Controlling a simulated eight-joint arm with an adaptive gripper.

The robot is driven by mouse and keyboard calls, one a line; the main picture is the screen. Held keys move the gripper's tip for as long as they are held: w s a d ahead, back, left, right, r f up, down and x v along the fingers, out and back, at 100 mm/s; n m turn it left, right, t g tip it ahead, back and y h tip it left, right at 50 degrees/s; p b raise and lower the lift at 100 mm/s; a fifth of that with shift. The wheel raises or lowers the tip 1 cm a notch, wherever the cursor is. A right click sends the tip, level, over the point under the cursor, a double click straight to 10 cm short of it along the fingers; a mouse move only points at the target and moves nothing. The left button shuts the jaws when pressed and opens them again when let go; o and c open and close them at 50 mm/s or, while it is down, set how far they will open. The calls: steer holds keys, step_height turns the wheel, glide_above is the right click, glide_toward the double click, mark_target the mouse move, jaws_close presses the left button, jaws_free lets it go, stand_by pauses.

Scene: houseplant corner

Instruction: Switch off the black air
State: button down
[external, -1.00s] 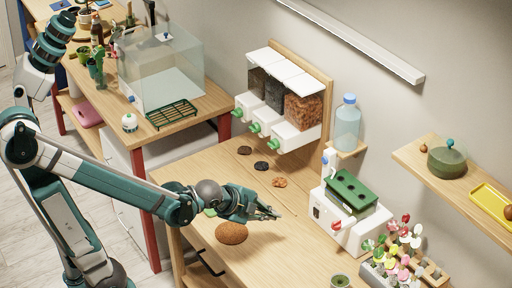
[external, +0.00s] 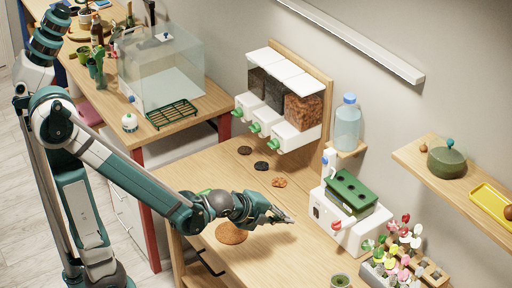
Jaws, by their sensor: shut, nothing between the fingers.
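My gripper (external: 284,218) is shut and empty, above the wooden table between a brown oval object (external: 232,234) and a white box with a green top (external: 345,205). It is short of the box and touches nothing that I can see. The white box has a small dark mark (external: 316,212) on its left face and a red knob (external: 336,224) low on its front. I cannot make out a thing that is clearly a black air device. A dark upright piece (external: 150,12) stands behind the glass tank, too small to identify.
Three dispensers (external: 285,100) with green taps stand at the back, with small dark and brown piles (external: 261,166) before them. A water bottle (external: 347,128) stands on a wall ledge. The glass tank (external: 165,70) is far left.

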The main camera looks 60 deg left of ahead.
mark_target(316, 213)
steer(key=shift+w+f, duration=0.1)
steer(key=shift+b+x, duration=1.55)
steer(key=shift+x, duration=3.4)
steer(key=shift+w+r+b, duration=0.15)
steer(key=shift+w+b, duration=0.05)
steer(key=shift+w, duration=0.7)
steer(key=shift+w+r+b, duration=0.1)
steer(key=shift+w+b, duration=0.05)
steer(key=shift+w, duration=0.85)
steer(key=shift+w+r, duration=0.35)
steer(key=shift+w, duration=0.25)
steer(key=shift+f, duration=0.15)
steer(key=shift+s+r+p, duration=0.1)
steer(key=shift+r+p, duration=0.2)
steer(key=shift+p, duration=0.1)
